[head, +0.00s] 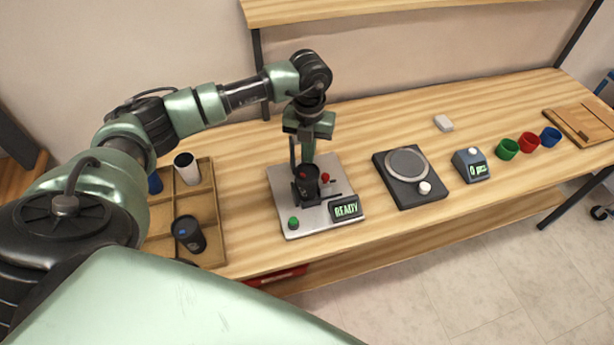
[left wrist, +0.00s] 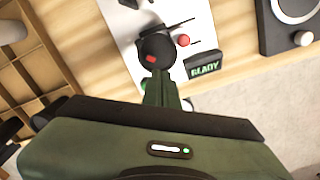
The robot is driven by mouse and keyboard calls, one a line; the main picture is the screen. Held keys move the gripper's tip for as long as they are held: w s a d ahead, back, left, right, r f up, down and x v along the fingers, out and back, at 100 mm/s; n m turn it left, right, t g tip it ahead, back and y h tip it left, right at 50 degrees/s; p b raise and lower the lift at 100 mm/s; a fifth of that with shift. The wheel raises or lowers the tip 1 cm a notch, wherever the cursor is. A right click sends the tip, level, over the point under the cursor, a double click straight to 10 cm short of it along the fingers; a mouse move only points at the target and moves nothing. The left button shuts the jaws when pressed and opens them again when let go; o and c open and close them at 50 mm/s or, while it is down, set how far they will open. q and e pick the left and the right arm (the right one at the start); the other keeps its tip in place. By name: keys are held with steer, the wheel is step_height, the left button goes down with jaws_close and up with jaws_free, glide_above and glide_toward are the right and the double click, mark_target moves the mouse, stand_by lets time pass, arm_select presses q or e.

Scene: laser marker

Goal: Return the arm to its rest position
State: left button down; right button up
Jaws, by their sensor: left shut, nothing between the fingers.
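My left gripper (head: 308,150) is shut and empty. It points down just above and behind a black cup-like piece with a red mark (head: 307,182). That piece stands on the light grey plate of the laser marker (head: 288,220), whose display (head: 346,209) reads READY. The left wrist view shows my shut fingers (left wrist: 160,92) close to the black piece (left wrist: 157,50); I cannot tell whether they touch it. My left arm reaches out over the bench from the left. My right gripper is not in view.
A wooden compartment tray (head: 216,215) at left holds a white cup (head: 187,168) and a dark cup (head: 188,234). Right of the marker are a dark round-plate device (head: 408,165), a small blue display box (head: 471,165), and green, red and blue rings (head: 508,149). A shelf hangs behind.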

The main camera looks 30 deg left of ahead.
arm_select(q)
steer(key=shift+r, duration=0.3)
